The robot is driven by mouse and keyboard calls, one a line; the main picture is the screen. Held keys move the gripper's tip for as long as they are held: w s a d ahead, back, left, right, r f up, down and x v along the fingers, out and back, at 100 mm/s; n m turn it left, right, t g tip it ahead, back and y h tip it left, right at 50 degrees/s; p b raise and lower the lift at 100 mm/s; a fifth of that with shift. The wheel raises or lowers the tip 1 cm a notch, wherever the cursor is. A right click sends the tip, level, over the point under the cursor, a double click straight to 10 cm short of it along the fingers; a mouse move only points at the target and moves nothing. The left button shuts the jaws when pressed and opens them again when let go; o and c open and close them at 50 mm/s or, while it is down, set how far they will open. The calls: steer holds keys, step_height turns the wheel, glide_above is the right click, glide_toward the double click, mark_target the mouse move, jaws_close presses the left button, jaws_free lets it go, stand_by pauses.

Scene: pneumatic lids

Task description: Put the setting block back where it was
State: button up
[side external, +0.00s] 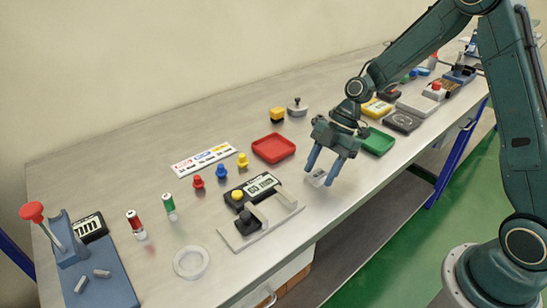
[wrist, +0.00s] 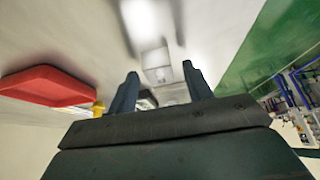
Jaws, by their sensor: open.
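A small pale metallic block (side external: 315,181), which looks like the setting block, lies on the bench to the right of the measuring fixture. My gripper (side external: 320,175) is open and points down at it, with its fingertips low and close around the block. In the wrist view the block (wrist: 158,72) shows between the two fingertips of my gripper (wrist: 160,70). I cannot tell whether either finger touches it. The measuring fixture (side external: 283,211) has a grey base plate, a black clamp and a digital display (side external: 262,186).
Coloured pegs, a label strip (side external: 203,157), a clear ring (side external: 191,262) and a blue lever press (side external: 95,275) are to the left. The bench's front edge is close by.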

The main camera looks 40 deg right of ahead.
steer(key=shift+r, duration=0.15)
steer(key=v, duration=1.2)
stand_by(0.4)
steer(key=s+a+r+m+t+h, duration=0.2)
steer(key=s+a+r+m+h, duration=0.15)
steer(key=s+r+m, duration=0.5)
steer(key=s+r+m+t+h, duration=0.1)
steer(key=s+m+t+h, duration=0.1)
steer(key=s+m, duration=0.7)
steer(key=shift+s+d+r+t, duration=0.2)
steer(key=shift+s+t, duration=0.6)
steer(key=shift+s, duration=1.9)
steer(key=shift+m+h, duration=0.25)
